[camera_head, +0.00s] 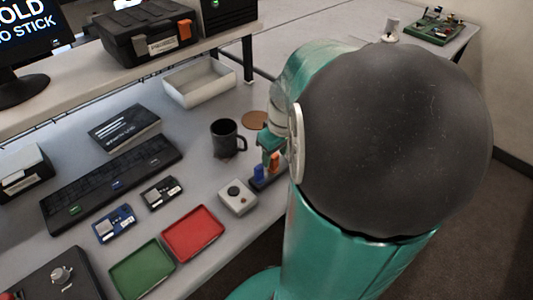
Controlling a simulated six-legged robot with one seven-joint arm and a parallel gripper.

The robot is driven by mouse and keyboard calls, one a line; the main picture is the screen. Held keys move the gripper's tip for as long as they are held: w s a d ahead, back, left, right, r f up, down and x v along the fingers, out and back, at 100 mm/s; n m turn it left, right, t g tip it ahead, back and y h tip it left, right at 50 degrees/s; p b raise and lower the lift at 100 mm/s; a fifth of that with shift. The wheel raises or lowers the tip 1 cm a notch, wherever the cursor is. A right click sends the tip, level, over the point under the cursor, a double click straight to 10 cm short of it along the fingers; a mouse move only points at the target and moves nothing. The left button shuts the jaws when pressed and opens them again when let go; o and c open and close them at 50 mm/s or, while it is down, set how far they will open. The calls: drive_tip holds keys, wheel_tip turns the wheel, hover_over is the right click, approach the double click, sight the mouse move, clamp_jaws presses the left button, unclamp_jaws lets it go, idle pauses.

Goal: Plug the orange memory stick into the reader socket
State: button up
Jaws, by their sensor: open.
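An orange piece (275,159), likely the orange memory stick, stands upright beside a blue stick (258,172) in a small dark holder (268,180) near the table's right edge. My gripper (271,148) shows only in part, its teal end at the top of the orange piece. It is open; whether it touches the orange piece I cannot tell. My large arm hides the area to the right. The reader socket cannot be made out for certain.
A dark mug (227,138) and a round coaster (255,120) stand behind the holder. A pale box with a black knob (237,196) is just left of it. Red (193,234) and green (143,270) trays lie in front. A white bin (200,83) is behind. A raised shelf (110,75) spans the back.

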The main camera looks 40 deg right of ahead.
drive_tip(key=shift+w+f, duration=0.2)
drive_tip(key=shift+f, duration=1)
drive_tip(key=c, duration=1)
drive_tip(key=shift+r, duration=0.55)
wheel_tip(320, 180, up, 2)
drive_tip(key=shift+r, duration=0.15)
drive_tip(key=s+a+r, duration=0.6)
drive_tip(key=a, duration=0.1)
drive_tip(key=s+a+r, duration=0.3)
drive_tip(key=shift+a+r, duration=0.3)
drive_tip(key=shift+a, duration=0.1)
